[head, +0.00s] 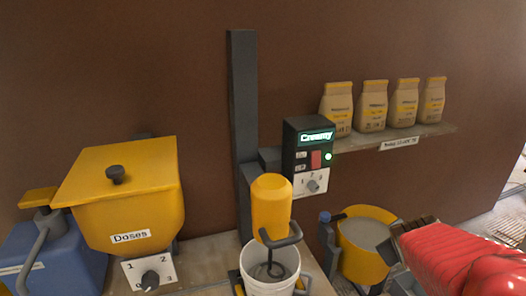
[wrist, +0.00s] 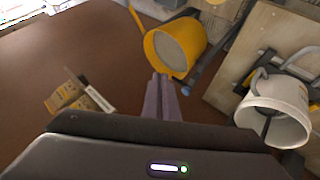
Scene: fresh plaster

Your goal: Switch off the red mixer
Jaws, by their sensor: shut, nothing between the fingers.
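No mixer with a red body shows; the mixer (head: 271,205) in the head view is yellow, hung on a dark grey column. Its stirrer (head: 268,270) reaches into a white bucket (head: 256,288). Beside it, a dark control box (head: 292,150) has a lit display reading "Creamy", a red switch (head: 316,160), a lit green lamp (head: 328,156) and a numbered dial (head: 312,181). The bucket also shows in the wrist view (wrist: 285,108). My gripper (wrist: 160,80) is shut and empty, apart from the box, near a yellow bucket; the control box is not clear in the wrist view.
The yellow bucket (head: 348,262) with grey contents stands right of the mixer; it also shows in the wrist view (wrist: 158,62). A yellow hopper labelled "Doses" (head: 125,205) stands left, with its own dial (head: 150,280). Several bags (head: 372,108) stand on a wall shelf (head: 430,136).

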